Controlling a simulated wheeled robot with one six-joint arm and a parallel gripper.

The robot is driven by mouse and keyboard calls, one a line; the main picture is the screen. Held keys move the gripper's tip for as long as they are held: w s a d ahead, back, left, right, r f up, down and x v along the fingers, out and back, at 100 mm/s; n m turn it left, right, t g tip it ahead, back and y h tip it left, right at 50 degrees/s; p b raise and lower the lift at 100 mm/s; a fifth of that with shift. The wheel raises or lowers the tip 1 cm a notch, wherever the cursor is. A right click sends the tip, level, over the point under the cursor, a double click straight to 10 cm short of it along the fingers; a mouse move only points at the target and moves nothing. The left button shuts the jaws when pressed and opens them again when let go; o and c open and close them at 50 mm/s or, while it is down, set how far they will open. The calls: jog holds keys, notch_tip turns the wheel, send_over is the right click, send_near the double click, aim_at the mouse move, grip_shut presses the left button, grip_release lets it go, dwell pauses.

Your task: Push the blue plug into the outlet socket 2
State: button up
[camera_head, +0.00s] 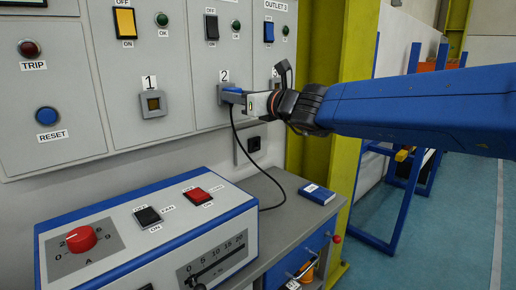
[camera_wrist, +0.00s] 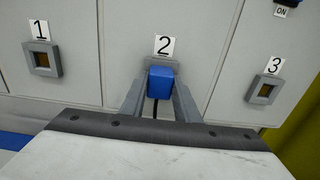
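The blue plug (camera_wrist: 160,84) is between the two fingers of my gripper (camera_wrist: 158,96), which press close on its sides. It is in front of the grey frame of outlet socket 2 (camera_wrist: 165,62) and hides most of it. In the head view, the blue top of the plug (camera_head: 232,90) shows above the grey finger of my gripper (camera_head: 234,97), right at the socket 2 frame (camera_head: 221,95). How deep the plug sits in the socket cannot be told. A black cable (camera_head: 234,130) hangs down from the plug.
Socket 1 (camera_head: 153,104) is empty to the left, and socket 3 (camera_wrist: 264,90) is empty to the right. A bench unit with a red knob (camera_head: 81,239) stands below. A blue book (camera_head: 317,194) lies on the grey bench. A yellow post (camera_head: 352,110) rises behind my arm.

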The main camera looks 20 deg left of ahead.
jog(key=o, duration=0.6)
jog(key=v, duration=1.7)
jog(key=shift+s+d+f, duration=0.1)
jog(key=shift+d+f, duration=0.05)
jog(key=shift+d, duration=0.05)
